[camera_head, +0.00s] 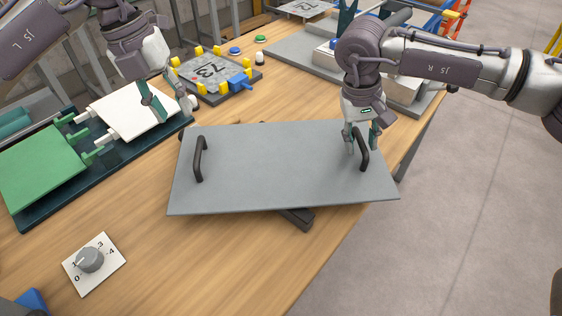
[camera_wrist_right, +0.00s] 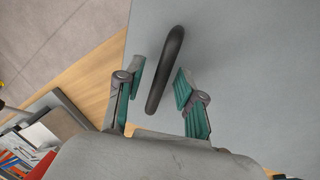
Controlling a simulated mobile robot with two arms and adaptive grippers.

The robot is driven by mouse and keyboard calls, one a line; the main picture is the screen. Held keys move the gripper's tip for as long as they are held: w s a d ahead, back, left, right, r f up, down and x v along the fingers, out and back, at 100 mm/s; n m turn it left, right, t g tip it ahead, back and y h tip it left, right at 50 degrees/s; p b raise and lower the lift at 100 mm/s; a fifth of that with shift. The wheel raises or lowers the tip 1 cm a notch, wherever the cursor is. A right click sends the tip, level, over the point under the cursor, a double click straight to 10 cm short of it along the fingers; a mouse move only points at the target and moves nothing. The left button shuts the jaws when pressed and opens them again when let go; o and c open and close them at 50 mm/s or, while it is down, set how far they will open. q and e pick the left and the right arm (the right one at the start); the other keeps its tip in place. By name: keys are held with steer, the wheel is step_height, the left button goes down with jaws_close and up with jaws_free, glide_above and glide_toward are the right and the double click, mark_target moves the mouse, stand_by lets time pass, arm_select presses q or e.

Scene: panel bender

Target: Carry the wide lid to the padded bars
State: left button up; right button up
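The wide lid (camera_head: 275,165) is a flat grey plate with a dark left handle (camera_head: 200,158) and a dark right handle (camera_head: 364,150). It lies tilted above the wooden table, and a dark bar (camera_head: 297,218) shows from under its front edge. My right gripper (camera_head: 361,138) is open, with a finger on either side of the right handle. The right wrist view shows the handle (camera_wrist_right: 165,70) between the teal finger pads, with gaps on both sides. My left gripper (camera_head: 172,108) appears open and empty, over the white panel. I cannot make out which bars are padded.
A green panel (camera_head: 42,180) and a white panel (camera_head: 133,112) sit on a dark base at left. A numbered plate (camera_head: 208,72) with yellow blocks stands behind the lid. A dial (camera_head: 90,260) is at front left.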

step_height(320, 180, up, 11)
steer(key=a, duration=0.2)
steer(key=shift+a, duration=0.1)
stand_by(0.5)
